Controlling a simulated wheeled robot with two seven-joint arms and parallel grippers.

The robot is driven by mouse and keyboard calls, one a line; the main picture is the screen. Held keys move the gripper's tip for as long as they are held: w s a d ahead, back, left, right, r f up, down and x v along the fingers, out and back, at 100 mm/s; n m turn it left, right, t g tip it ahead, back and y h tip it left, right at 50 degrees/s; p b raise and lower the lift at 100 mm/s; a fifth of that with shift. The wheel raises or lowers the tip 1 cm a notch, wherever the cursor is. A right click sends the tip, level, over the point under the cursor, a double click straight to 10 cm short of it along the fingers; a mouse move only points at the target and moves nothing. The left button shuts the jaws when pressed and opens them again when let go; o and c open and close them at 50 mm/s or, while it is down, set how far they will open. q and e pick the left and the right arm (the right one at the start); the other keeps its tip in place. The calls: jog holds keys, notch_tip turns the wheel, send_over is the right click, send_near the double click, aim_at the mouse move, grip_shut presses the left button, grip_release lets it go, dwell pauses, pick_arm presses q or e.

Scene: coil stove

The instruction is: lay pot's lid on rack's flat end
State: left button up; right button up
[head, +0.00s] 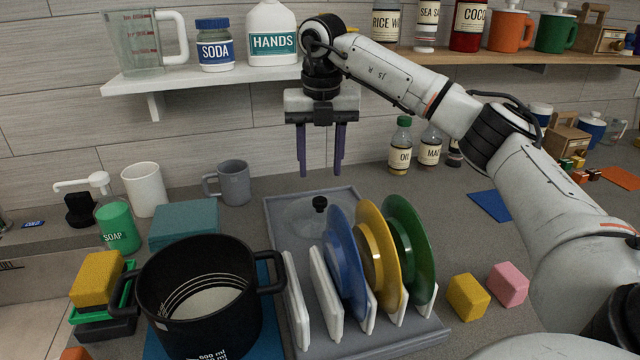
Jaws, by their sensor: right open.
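The pot's lid (304,222) is clear glass with a black knob. It lies on the flat far end of the grey rack (274,218), behind the upright plates, which hide part of its right side. My right gripper (320,172) is open and empty, fingers pointing down, above the lid and apart from its knob. The black pot (165,290) stands uncovered at the front left, with level marks inside. My left gripper is not in view.
Blue, yellow (376,245) and green (408,250) plates stand in the rack between white dividers. A grey mug (235,183) and a teal box (184,224) stand left of the rack. Yellow and pink (508,284) blocks lie at the right. A shelf (200,78) hangs behind.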

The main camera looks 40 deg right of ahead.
jog(key=shift+s+a+r, duration=0.15)
jog(key=shift+r, duration=1.35)
